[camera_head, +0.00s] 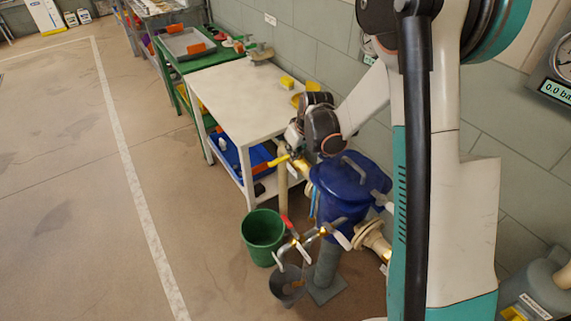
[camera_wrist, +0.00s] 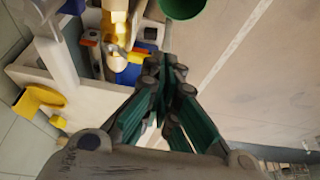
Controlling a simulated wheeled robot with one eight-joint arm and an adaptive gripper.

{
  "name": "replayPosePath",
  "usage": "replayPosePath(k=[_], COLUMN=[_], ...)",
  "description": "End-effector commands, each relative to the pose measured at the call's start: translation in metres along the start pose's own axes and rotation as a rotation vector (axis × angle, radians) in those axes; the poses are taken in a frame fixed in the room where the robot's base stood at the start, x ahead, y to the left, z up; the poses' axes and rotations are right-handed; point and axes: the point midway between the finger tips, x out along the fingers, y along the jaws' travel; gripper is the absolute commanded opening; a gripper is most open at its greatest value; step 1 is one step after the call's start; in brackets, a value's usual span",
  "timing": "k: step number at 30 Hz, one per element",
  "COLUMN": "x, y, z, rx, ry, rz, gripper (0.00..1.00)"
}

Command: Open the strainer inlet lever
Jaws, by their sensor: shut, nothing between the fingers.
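The strainer is a blue lidded vessel (camera_head: 345,185) at the centre right of the head view. A yellow lever (camera_head: 279,161) sits on the pipe at its left, at the inlet side, just beside the end of my arm. Yellow valve parts (camera_wrist: 118,22) show at the top of the wrist view, beyond and left of my fingertips. My gripper (camera_wrist: 165,68) is shut and empty, its green-sided fingers meeting at the tips. In the head view my dark wrist partly hides the gripper and valve. I cannot tell whether the fingertips touch the lever.
A white table (camera_head: 240,98) stands behind the valve, with a blue bin (camera_head: 232,158) on its lower shelf. A green bucket (camera_head: 263,235) and a grey bucket (camera_head: 287,286) stand below a red-handled drain valve (camera_head: 287,224). The floor at left is clear.

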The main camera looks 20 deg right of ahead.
Motion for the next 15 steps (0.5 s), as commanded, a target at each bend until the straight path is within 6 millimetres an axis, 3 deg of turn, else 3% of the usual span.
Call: replayPosePath(k=[15], x=[0.0088], y=[0.0005], z=[0.0007], rx=[-0.002], ry=[-0.002], rz=[-0.002], gripper=[0.00])
